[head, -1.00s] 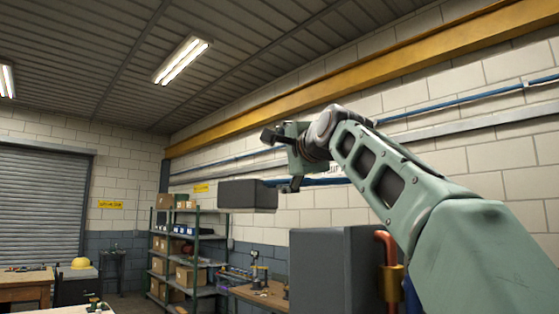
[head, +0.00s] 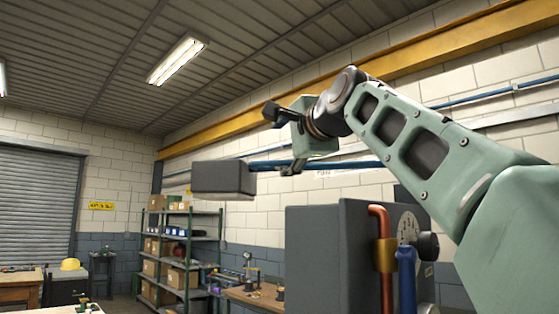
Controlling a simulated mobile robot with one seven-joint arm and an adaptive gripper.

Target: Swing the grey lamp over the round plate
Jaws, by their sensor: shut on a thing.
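The grey lamp is a dark grey box-shaped head (head: 222,178) at mid-left, on the end of a blue bar (head: 345,164) that runs right towards the wall. My gripper (head: 290,169) hangs below my green wrist and is shut at the bar, just right of the lamp head. The fingertips are small and dark, so the exact grip is hard to see. A round, pale grey face with dark marks (head: 408,224) shows on the grey machine at lower right, partly hidden by a black knob. I cannot tell whether it is the round plate. The lamp is left of it and higher.
The grey machine casing (head: 325,258), with copper and blue pipes on it, stands below and right of my gripper. A shelf rack (head: 180,250) and a workbench (head: 255,298) are farther back. Open air surrounds the lamp head on the left.

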